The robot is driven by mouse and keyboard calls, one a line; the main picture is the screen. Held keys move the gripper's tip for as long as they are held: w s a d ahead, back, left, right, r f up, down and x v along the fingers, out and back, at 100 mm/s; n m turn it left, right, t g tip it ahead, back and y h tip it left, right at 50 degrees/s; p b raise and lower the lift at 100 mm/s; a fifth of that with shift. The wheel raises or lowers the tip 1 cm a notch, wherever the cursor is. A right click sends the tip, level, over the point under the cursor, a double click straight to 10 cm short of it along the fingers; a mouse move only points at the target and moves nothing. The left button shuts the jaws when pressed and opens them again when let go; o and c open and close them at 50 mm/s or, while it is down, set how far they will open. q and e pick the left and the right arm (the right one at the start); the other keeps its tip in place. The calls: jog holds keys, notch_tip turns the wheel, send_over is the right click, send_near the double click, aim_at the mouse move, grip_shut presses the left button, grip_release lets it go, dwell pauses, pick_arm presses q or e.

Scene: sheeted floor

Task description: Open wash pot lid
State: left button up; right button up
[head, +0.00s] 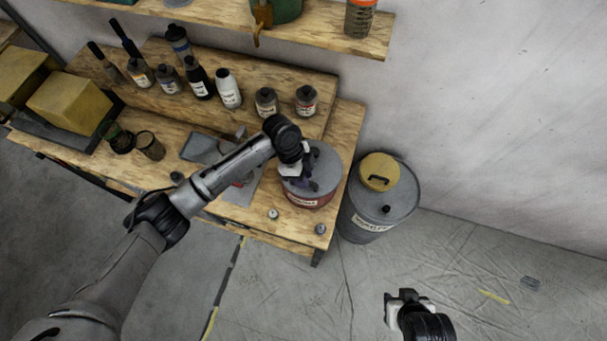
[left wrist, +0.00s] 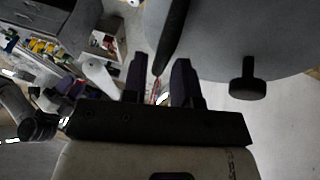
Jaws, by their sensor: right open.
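The wash pot appears to be the round red pot (head: 312,201) with a white label, standing at the right end of the wooden bench. Its grey lid (head: 326,160) is on it. In the left wrist view the lid (left wrist: 225,35) fills the upper right, with a dark bar-like handle (left wrist: 171,35) and a dark knob (left wrist: 247,80). My left gripper (head: 300,183) is over the lid and partly hides it. In the wrist view the left fingers (left wrist: 157,85) are apart, with the handle's end between or just beyond them; contact is unclear. My right gripper (head: 407,297) is open and empty above the floor.
A grey drum (head: 367,220) with a yellow lid (head: 379,171) stands right of the bench. Several bottles (head: 229,88) stand on the raised shelf behind the arm. Small caps (head: 320,229) lie at the bench's front edge. The sheeted floor at right is mostly clear.

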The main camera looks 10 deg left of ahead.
pick_arm(q)
jog(key=c, duration=0.5)
grip_shut()
jog(key=shift+r, duration=0.1)
